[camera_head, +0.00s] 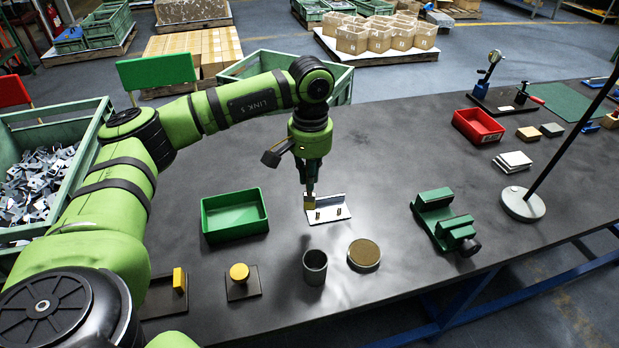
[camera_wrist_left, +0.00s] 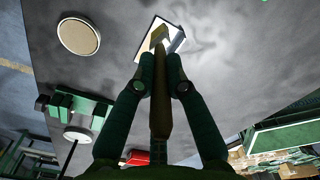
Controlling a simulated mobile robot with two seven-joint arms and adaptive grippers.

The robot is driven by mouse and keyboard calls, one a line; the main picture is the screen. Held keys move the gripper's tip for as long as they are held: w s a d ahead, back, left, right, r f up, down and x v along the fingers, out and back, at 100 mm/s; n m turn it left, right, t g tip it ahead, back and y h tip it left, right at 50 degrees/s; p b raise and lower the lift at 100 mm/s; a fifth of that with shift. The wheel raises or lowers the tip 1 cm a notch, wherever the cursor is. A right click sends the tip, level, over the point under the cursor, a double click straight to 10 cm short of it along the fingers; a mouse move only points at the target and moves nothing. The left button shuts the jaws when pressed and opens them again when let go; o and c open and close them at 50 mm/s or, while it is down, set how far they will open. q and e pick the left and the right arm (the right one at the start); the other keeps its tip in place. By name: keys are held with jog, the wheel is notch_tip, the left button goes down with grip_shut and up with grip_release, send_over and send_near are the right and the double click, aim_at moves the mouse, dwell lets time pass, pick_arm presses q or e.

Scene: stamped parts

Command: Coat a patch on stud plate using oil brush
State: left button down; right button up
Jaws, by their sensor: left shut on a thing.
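The stud plate (camera_head: 338,212) is a pale bent plate with small brass studs and a raised back edge, lying on the dark table. It also shows in the wrist view (camera_wrist_left: 176,42). My left gripper (camera_head: 310,187) points down over the plate's left end, shut on the oil brush (camera_head: 308,202). In the wrist view the brush's brown handle (camera_wrist_left: 160,95) lies between the two fingers, with its tip over the plate. I cannot tell whether the bristles touch the plate. No coated patch can be made out. My right gripper is not in view.
In front of the plate stand a grey cup (camera_head: 315,267) and a round tan-topped dish (camera_head: 364,253). A green tray (camera_head: 234,214) is to the left, a green vise (camera_head: 446,220) to the right. A lamp base (camera_head: 522,204) and red bin (camera_head: 478,126) are farther right. Table behind the plate is clear.

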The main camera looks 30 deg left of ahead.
pick_arm(q)
jog(key=shift+r, duration=0.45)
jog(key=shift+r+p, duration=1.1)
jog(key=shift+r, duration=0.45)
jog(key=shift+f, duration=0.1)
